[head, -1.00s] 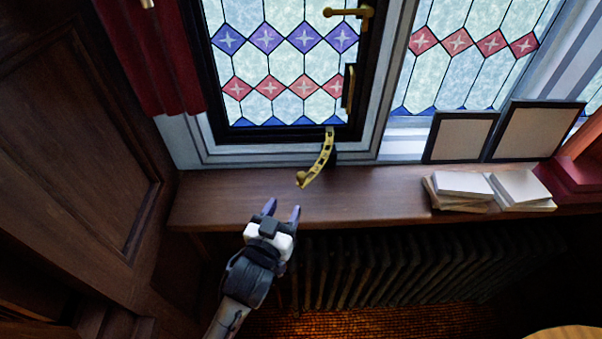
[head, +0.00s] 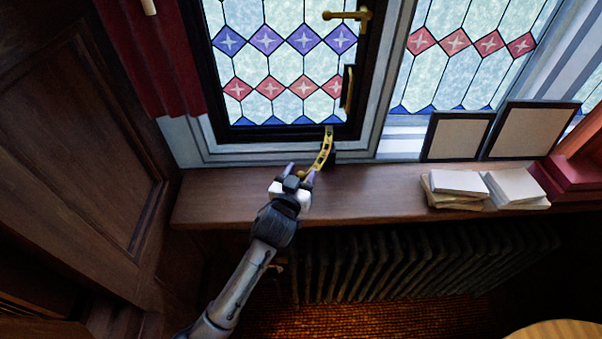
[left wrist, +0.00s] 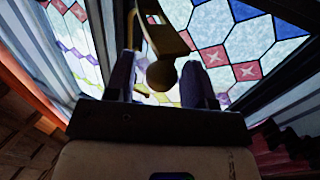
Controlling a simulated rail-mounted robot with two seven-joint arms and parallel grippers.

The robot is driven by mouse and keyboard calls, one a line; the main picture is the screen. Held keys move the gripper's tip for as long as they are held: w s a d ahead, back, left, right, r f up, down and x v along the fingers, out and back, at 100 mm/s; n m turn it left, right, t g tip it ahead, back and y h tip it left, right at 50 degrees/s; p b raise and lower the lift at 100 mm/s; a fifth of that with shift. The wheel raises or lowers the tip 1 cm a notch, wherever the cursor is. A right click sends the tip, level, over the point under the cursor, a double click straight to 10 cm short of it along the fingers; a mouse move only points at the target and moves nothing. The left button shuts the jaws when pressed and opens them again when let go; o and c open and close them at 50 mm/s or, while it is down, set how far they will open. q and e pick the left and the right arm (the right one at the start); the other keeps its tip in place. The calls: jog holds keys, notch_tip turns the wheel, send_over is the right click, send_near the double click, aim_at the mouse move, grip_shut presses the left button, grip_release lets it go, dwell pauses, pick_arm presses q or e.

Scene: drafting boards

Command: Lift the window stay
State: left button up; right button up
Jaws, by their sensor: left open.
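The window stay (head: 322,157) is a curved brass bar with holes, hanging from the bottom of the dark window frame over the sill, with a round knob at its lower end. My left gripper (head: 300,174) is open, its two purple fingers pointing toward the window at the stay's knob end. In the left wrist view the stay's knob (left wrist: 161,75) shows between the two fingers of the left gripper (left wrist: 161,82), with a gap on each side. Whether the knob lies fully between the fingertips in depth I cannot tell. My right gripper is not in view.
The wooden sill (head: 380,190) is clear around the stay. Stacked books (head: 457,184) and two framed panels (head: 457,136) stand to the right. A radiator (head: 400,262) is below the sill. A red curtain (head: 150,70) and dark wood panelling are at the left.

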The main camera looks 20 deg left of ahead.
pick_arm(q)
grip_shut()
dwell(0.4)
